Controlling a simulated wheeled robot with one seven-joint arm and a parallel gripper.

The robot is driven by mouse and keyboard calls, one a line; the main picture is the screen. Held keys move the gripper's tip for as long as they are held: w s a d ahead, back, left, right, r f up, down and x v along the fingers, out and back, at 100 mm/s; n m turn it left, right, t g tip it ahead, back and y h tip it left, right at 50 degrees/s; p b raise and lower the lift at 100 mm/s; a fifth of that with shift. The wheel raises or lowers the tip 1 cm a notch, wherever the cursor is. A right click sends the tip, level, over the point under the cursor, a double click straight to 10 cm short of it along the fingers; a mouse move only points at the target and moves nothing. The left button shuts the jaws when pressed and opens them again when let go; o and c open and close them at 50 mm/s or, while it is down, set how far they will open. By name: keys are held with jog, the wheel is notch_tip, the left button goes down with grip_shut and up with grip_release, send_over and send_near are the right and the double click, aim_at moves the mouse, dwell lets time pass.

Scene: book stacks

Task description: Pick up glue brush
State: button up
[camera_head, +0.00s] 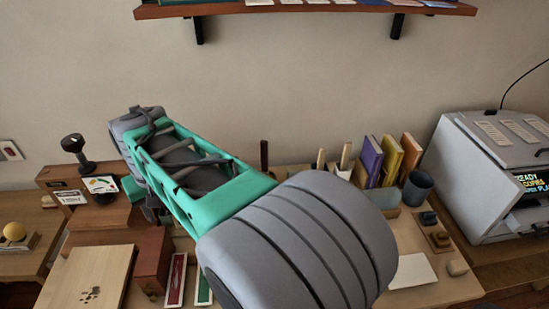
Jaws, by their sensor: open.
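Several slim upright tools stand behind my arm: a dark one (264,155) and two pale ones with dark tips, the left one (320,161) and the right one (345,158). I cannot tell which of them, if any, is the glue brush. My arm crosses the middle of the view, from the large grey link at the bottom to the teal link and grey wrist part at upper left. It hides much of the desk and the lower parts of the tools. My gripper's fingertips cannot be made out.
Purple, yellow and orange books (390,160) stand at the back right beside a dark cup (417,188). A grey machine (480,170) stands at far right. A light wooden box (85,278) and a black lamp (74,150) are at left. A shelf (305,8) hangs above.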

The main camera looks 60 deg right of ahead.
aim_at(264, 141)
jog(key=w+d+r+m+g+p, duration=0.15)
jog(key=d+m, duration=0.25)
jog(key=d, duration=0.9)
jog(key=w+d+m+p, duration=0.1)
jog(key=w+d+m, duration=0.2)
jog(key=d, duration=1)
jog(key=s+d+f+m, duration=0.1)
jog(key=d, duration=0.3)
jog(key=s+d+f+m, duration=0.1)
jog(key=s+d, duration=0.1)
jog(key=d, duration=0.2)
jog(key=s+d+f+m+g+p, duration=0.1)
jog(key=d, duration=0.3)
jog(key=shift+s+d+f+y, duration=0.2)
jog(key=shift+s+d+y, duration=0.05)
jog(key=shift+s+y, duration=0.1)
jog(key=shift+s+d, duration=0.2)
notch_tip(264, 141, down, 8)
jog(key=shift+w+f+p, duration=0.1)
jog(key=shift+p, duration=1)
grip_shut()
